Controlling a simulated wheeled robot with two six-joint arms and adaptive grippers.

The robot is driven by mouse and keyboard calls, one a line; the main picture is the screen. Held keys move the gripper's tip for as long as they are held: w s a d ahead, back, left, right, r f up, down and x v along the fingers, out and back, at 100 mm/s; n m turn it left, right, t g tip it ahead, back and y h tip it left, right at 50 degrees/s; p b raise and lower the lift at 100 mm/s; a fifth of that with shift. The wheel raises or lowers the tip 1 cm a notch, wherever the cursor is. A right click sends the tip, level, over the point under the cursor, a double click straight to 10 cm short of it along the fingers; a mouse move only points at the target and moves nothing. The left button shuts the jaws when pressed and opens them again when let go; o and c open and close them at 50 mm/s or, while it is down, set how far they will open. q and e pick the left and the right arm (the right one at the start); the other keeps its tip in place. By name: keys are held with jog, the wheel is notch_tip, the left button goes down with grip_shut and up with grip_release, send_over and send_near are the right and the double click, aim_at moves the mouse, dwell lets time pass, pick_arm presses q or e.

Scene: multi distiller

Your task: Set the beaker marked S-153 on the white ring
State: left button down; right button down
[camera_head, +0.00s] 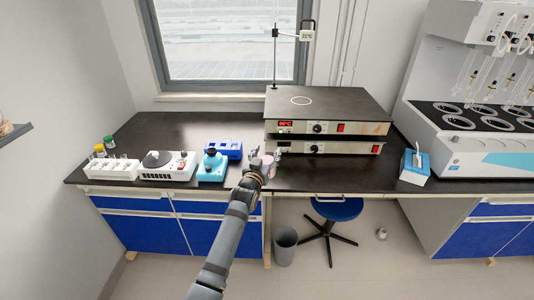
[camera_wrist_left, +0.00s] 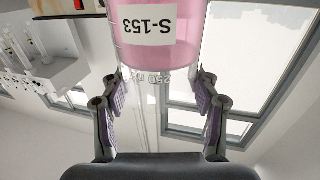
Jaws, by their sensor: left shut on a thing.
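The beaker marked S-153 (camera_wrist_left: 158,60) holds pink liquid and fills the top of the left wrist view. Its label shows upside down there. My left gripper (camera_head: 266,163) is shut on the beaker; its two fingers (camera_wrist_left: 160,105) lie at either side of the glass. In the head view the gripper is in front of the heater stack, low near the bench's front, and mostly hides the beaker. The white ring (camera_head: 301,101) is on the dark top of the upper heater (camera_head: 345,104), above and right of the gripper. My right gripper is not in view.
A teal device (camera_head: 212,167), a blue rack (camera_head: 231,149) and a white stirrer (camera_head: 166,166) stand left of the gripper. A stand (camera_head: 275,60) with a display rises behind the heater. A blue-white box (camera_head: 415,168) stands right. The heater's top around the ring is clear.

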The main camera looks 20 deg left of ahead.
pick_arm(q)
jog(key=s+d+f, duration=0.1)
jog(key=s+f, duration=0.5)
jog(key=s, duration=0.5)
jog(key=s+d+f, duration=0.1)
jog(key=s+f, duration=0.4)
jog(key=s, duration=0.6)
jog(key=shift+s+d+f, duration=0.15)
jog(key=shift+f, duration=0.25)
